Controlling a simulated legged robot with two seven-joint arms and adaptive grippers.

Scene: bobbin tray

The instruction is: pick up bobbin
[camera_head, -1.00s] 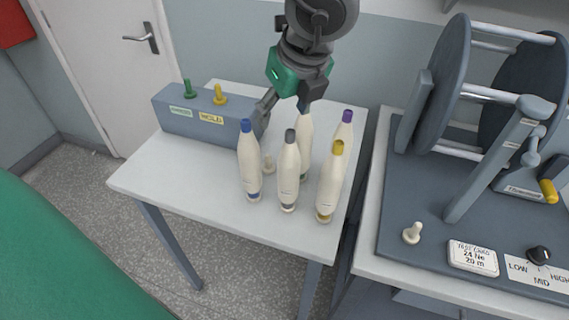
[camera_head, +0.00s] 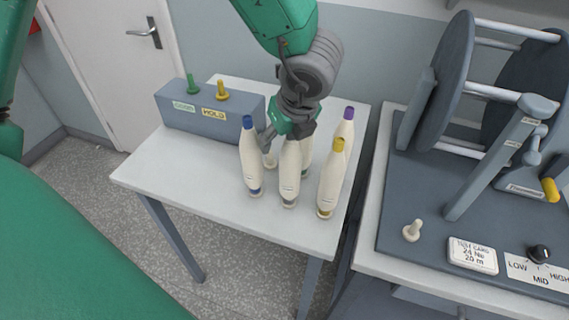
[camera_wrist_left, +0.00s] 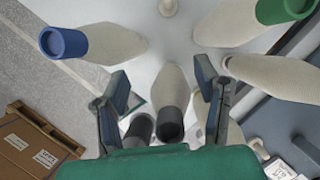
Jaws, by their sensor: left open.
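My left gripper (camera_head: 290,140) comes down from above over the group of cream bobbins on the white table. Its two fingers are apart in the left wrist view (camera_wrist_left: 165,92), with a dark-capped bobbin (camera_wrist_left: 170,85) between them. In the head view that bobbin (camera_head: 290,175) stands upright, its cap hidden by the gripper. A blue-capped bobbin (camera_head: 250,160) stands to its left, yellow-capped (camera_head: 331,182) and purple-capped (camera_head: 347,128) ones to its right. A green-capped bobbin shows in the wrist view (camera_wrist_left: 235,22); the gripper mostly hides it in the head view. My right gripper is out of view.
A grey box with GOOD and HOLD labels (camera_head: 208,130) and green and yellow pegs stands at the table's back left. A short cream peg (camera_head: 270,160) is among the bobbins. A reel machine (camera_head: 440,110) stands right. The white table's (camera_head: 175,180) left front is clear.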

